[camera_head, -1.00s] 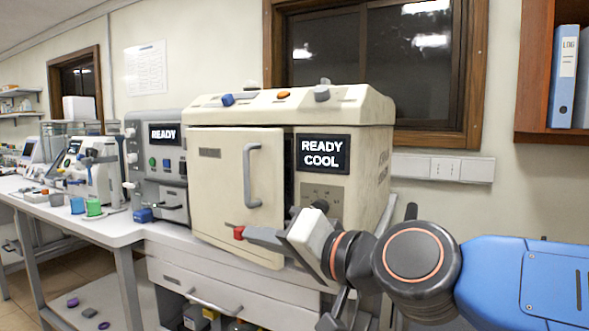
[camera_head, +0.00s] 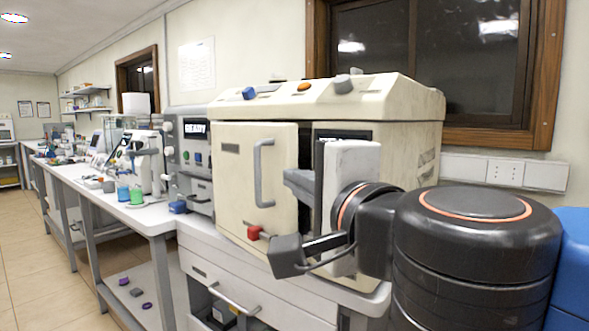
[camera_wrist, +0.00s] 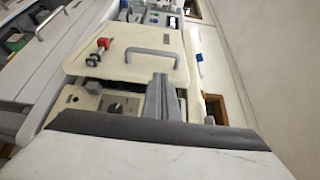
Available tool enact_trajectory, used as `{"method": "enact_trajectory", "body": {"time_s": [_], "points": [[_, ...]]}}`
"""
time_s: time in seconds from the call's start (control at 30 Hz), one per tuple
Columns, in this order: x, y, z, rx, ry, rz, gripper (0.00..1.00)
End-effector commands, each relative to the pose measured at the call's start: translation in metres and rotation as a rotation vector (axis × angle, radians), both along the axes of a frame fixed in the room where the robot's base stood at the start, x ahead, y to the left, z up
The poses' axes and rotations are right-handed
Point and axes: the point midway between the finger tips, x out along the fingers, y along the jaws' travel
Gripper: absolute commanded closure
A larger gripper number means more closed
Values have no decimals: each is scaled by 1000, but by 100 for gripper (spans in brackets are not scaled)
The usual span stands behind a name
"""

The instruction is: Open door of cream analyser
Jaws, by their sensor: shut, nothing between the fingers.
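The cream analyser (camera_head: 405,150) stands on a white bench in the middle of the head view. Its cream door (camera_head: 232,180) has an upright grey handle (camera_head: 262,172) and appears slightly ajar, with a dark gap along its right edge. A red knob (camera_head: 254,232) sits low by the door. My gripper (camera_head: 296,184) is shut and empty, right of the handle and apart from it, in front of the control side. In the wrist view, the shut fingers (camera_wrist: 161,98) lie over the panel side, with the handle (camera_wrist: 150,51) and red knob (camera_wrist: 103,43) beyond. My gripper hides most of the panel.
A grey analyser (camera_head: 190,155) with a screen stands close on the left. Blue and green cups (camera_head: 130,195) stand farther left on the bench (camera_head: 150,220). A drawer with a handle (camera_head: 234,300) lies below the cream analyser. The floor (camera_head: 60,285) on the left is clear.

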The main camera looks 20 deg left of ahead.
Motion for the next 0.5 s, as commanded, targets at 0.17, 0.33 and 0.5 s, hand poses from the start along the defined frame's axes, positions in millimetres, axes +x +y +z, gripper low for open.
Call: {"method": "enact_trajectory", "body": {"time_s": [0.17, 0.33, 0.5], "points": [[7, 5, -1, 0, 4, -4, 100], [23, 16, -1, 1, 4, -6, 100], [44, 33, -1, -2, 4, -5, 100]]}}
